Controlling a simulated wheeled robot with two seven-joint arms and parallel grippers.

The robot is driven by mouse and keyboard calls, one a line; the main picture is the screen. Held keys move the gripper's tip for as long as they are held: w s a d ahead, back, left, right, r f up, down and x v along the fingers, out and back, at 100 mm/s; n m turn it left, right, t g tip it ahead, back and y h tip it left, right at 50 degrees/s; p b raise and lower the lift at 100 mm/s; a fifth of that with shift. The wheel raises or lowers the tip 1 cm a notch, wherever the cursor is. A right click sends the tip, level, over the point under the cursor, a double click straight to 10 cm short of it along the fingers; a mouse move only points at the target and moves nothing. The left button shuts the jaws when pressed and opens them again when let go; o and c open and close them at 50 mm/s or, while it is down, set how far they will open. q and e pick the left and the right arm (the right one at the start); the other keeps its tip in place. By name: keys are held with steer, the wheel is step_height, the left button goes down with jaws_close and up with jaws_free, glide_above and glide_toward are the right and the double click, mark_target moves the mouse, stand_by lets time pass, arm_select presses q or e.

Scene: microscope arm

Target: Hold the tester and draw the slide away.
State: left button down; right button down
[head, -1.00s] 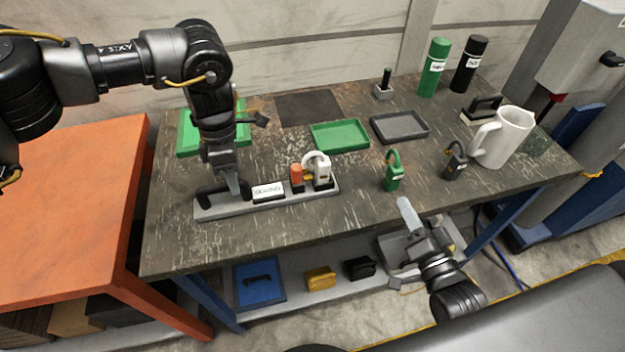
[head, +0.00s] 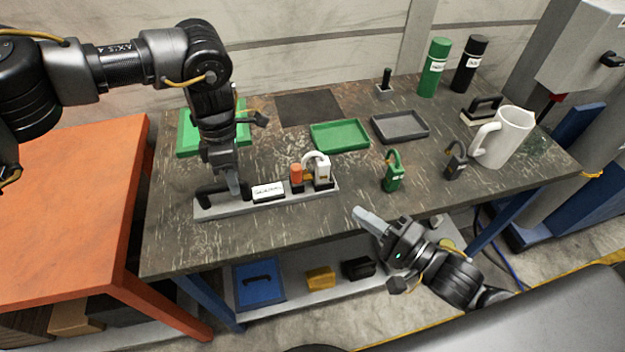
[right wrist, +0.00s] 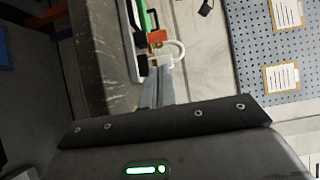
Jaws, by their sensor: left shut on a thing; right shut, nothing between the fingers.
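The tester (head: 290,197) is a long grey bar on the table's front left, with a black handle at its left end and a white label. At its right end stand an orange block (head: 296,174) and a white padlock-like piece with a curved loop (head: 321,172). Which part is the slide I cannot tell. My left gripper (head: 240,190) is shut on the black handle, partly hiding it. My right gripper (head: 362,214) is shut and empty, near the table's front edge, right of and apart from the tester. In the right wrist view its fingers (right wrist: 158,88) point toward the orange and white pieces.
A green padlock (head: 393,175) and a dark padlock (head: 455,162) stand to the right. The tabletop between tester and green padlock is clear.

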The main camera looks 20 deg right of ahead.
steer(key=x, duration=1.4)
steer(key=shift+a, duration=1.05)
arm_select(q)
steer(key=shift+d, duration=0.1)
arm_select(e)
steer(key=shift+s, duration=0.1)
steer(key=v, duration=1.4)
arm_select(q)
steer(key=c, duration=1.2)
jaws_free()
